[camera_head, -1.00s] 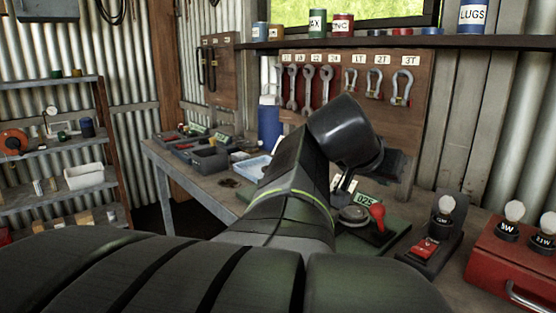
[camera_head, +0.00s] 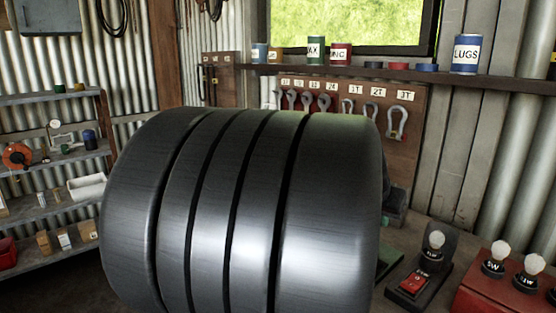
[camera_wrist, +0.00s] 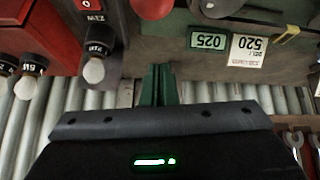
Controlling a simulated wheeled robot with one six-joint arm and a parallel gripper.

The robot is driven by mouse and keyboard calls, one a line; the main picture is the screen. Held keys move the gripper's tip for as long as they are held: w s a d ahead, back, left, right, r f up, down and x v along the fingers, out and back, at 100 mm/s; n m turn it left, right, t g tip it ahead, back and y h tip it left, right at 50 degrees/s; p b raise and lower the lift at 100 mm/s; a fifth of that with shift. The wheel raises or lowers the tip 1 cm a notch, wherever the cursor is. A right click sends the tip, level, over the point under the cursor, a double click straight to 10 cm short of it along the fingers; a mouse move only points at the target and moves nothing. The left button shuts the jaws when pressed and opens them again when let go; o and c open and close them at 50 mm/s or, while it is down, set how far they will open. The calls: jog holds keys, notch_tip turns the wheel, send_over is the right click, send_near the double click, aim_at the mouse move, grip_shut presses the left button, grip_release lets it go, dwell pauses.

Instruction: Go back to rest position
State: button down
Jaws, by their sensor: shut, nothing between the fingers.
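My gripper (camera_wrist: 158,72) shows in the wrist view, its two dark green fingers together with nothing between them. The wrist picture is upside down. The fingers lie in front of the bench's edge area, near a green device with tags "025" (camera_wrist: 207,41) and "520" (camera_wrist: 248,48). I cannot tell a touch, but they appear apart from it. In the head view my own ribbed grey arm link fills the middle and hides my gripper and most of the bench.
A lamp stand with a red switch (camera_head: 411,284) and a red box (camera_head: 496,300) with bulbs stand on the bench at right. A tool board with shackles (camera_head: 397,122) hangs behind, under a shelf (camera_head: 500,76) of tins. Grey shelving (camera_head: 60,150) stands at left.

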jog(key=shift+w+d+f+g+y+p, duration=0.45)
jog(key=shift+d+g+y+p, duration=0.35)
jog(key=shift+p, duration=1.65)
jog(key=shift+w+d+f+g+y+p, duration=0.55)
jog(key=shift+y+p, duration=0.4)
jog(key=shift+p, duration=1.5)
jog(key=shift+w+d+f+g+y+p, duration=0.35)
jog(key=shift+d+g+y+p, duration=0.45)
jog(key=shift+p, duration=1.65)
jog(key=shift+a, duration=0.1)
